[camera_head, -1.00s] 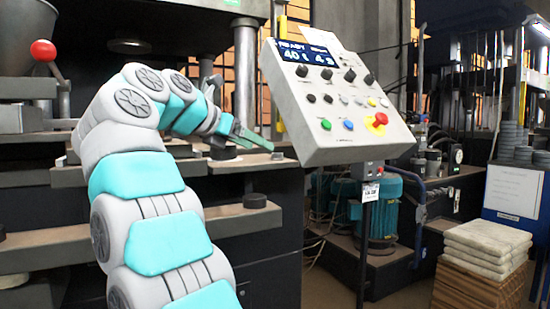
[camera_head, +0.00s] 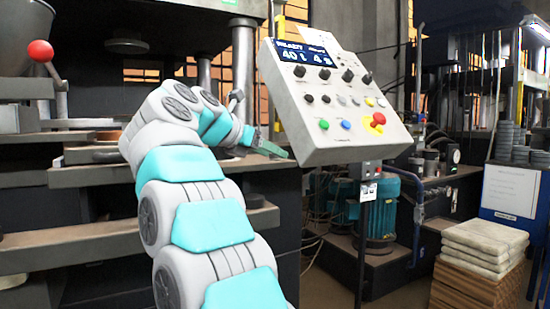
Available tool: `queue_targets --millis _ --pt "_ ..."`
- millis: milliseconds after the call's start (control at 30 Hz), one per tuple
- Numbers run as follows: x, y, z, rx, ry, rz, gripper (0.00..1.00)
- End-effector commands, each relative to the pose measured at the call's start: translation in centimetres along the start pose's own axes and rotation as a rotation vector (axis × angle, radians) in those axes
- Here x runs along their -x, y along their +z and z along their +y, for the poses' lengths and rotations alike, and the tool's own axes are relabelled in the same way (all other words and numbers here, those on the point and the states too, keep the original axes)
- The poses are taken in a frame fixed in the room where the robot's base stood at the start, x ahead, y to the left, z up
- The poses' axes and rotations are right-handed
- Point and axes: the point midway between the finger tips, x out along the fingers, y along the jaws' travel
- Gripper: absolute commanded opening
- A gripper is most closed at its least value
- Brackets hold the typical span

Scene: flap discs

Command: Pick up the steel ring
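My gripper (camera_head: 272,148) is small in the view, left of the control box and just over the right end of the press's middle shelf. Its greenish fingers point right and slightly down. They overlap from this angle, so I cannot tell whether they are open or shut, or whether anything is between them. A flat greyish round edge (camera_head: 230,154) shows on the shelf just left of and below the gripper, partly behind my arm. I cannot tell whether it is the steel ring. A brownish disc (camera_head: 107,135) lies on the shelf to the left.
A tilted control box (camera_head: 338,100) on a post stands close to the right of my gripper. A red-knobbed lever (camera_head: 41,52) is at left. Stacked pale sacks (camera_head: 485,245) stand at right.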

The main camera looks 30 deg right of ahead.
Motion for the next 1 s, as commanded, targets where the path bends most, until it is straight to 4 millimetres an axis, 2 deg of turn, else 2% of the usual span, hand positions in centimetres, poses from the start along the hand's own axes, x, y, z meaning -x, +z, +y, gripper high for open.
queue_targets --millis 67,500,867,1000 --pt "0.0 0.0 0.0 0.0 0.0 0.0 0.49" --pt "0.0 0.0 0.0 0.001 0.0 0.0 0.0" --pt "0.0 0.1 0.0 0.0 0.0 0.0 0.0" --pt "0.2 1.3 -0.8 -0.001 -0.001 0.0 0.0"
